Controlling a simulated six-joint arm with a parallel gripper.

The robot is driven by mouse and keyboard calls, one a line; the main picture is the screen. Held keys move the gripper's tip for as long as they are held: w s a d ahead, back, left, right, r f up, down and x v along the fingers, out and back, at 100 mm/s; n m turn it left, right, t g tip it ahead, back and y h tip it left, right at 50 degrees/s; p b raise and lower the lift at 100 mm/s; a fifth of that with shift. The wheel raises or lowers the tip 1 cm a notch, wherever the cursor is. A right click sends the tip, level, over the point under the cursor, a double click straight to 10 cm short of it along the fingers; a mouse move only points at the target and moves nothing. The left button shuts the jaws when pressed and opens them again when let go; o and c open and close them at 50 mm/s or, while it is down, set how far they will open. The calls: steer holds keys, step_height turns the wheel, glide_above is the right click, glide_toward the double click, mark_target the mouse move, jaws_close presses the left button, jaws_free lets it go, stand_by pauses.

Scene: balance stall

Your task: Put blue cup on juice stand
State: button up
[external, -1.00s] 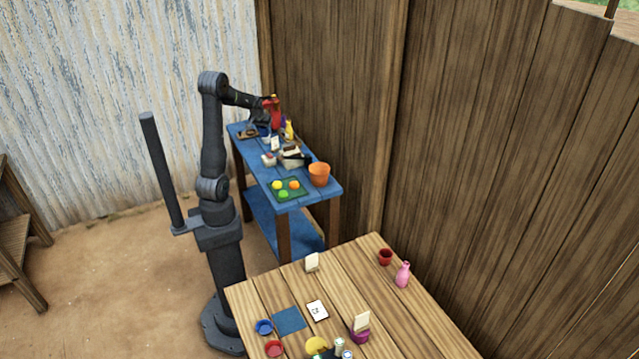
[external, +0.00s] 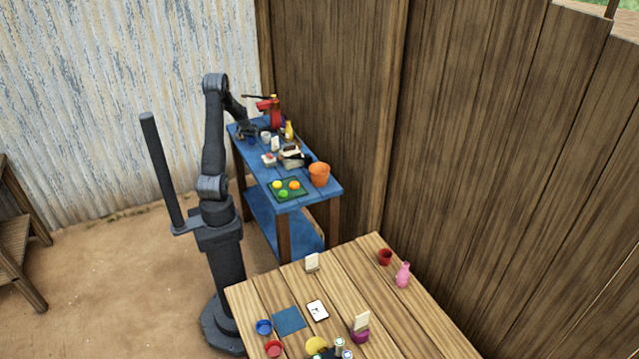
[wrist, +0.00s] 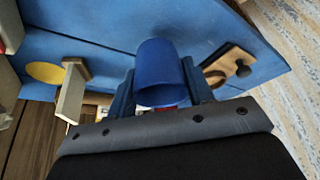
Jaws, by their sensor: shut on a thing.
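The blue cup (wrist: 163,72) is between the two fingers of my gripper (wrist: 163,96) in the wrist view, and the gripper is shut on it. Blue tabletop shows behind the cup. I cannot tell which thing is the juice stand.
In the wrist view, a wooden board (wrist: 238,57) with a dark knob is right of the cup; an upright card (wrist: 73,90) and a yellow disc (wrist: 45,72) are left.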

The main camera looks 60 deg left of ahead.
mark_target(252, 142)
steer(key=shift+f, duration=1.4)
steer(key=shift+f, duration=0.1)
steer(key=o, duration=1)
steer(key=shift+f, duration=0.1)
steer(key=shift+c, duration=0.2)
steer(key=shift+r, duration=0.4)
steer(key=v, duration=1.1)
steer(key=shift+s+d+r, duration=0.15)
steer(key=shift+d+r, duration=0.05)
steer(key=shift+r, duration=0.05)
steer(key=shift+f, duration=0.1)
